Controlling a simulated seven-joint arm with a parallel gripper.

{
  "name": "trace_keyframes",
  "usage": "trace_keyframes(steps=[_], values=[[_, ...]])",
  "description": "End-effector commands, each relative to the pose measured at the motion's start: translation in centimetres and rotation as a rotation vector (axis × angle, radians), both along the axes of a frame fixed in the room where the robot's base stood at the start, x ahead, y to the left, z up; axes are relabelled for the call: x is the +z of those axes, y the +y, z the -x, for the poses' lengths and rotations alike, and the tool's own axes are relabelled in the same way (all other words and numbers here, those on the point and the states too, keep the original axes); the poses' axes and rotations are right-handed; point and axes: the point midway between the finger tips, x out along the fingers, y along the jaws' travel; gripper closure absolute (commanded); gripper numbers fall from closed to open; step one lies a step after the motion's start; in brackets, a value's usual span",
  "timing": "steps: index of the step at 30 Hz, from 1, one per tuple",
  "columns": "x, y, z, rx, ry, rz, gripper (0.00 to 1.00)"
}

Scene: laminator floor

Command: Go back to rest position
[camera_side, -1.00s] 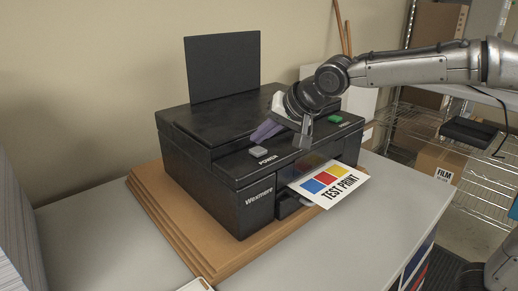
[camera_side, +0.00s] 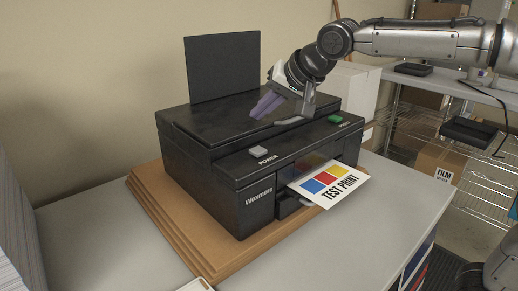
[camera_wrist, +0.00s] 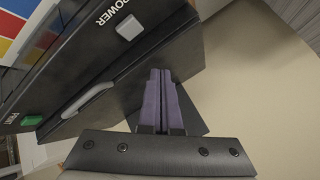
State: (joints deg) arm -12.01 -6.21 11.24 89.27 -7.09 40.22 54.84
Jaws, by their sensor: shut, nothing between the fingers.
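My gripper (camera_side: 264,107) is shut and empty, with purple fingers, above the top of the black printer (camera_side: 222,141). The fingers also show side by side in the wrist view (camera_wrist: 162,97). The printer stands on a brown board, with a dark panel upright at its back. A grey POWER button (camera_side: 258,151) and a green button (camera_side: 334,119) sit on its front edge. A TEST PRINT sheet (camera_side: 328,184) with blue, red and yellow squares sticks out of the front slot.
The brown board (camera_side: 160,213) rests on a grey table (camera_side: 385,210) with clear room at the right. A wire shelf with a FILM box (camera_side: 440,162) and dark trays (camera_side: 468,131) stands behind at right. White boxes stand behind the printer. A stack of sheets is at far left.

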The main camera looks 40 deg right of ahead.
Motion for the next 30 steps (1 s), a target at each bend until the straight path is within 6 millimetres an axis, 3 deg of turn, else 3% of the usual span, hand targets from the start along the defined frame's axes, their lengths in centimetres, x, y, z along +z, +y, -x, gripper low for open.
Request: trace_keyframes(steps=[13,17,20,23,26,30], values=[[0.7,-0.1,0.0,-0.002,0.000,0.000,1.00],[2.7,-1.3,1.0,-0.024,-0.042,-0.009,1.00],[4.0,-3.1,3.9,-0.054,-0.068,-0.017,1.00],[3.5,-5.2,8.5,-0.061,-0.060,0.010,1.00],[1.4,-6.8,13.5,-0.024,-0.027,0.077,1.00],[-3.2,-8.1,20.2,0.076,0.047,0.195,1.00]])
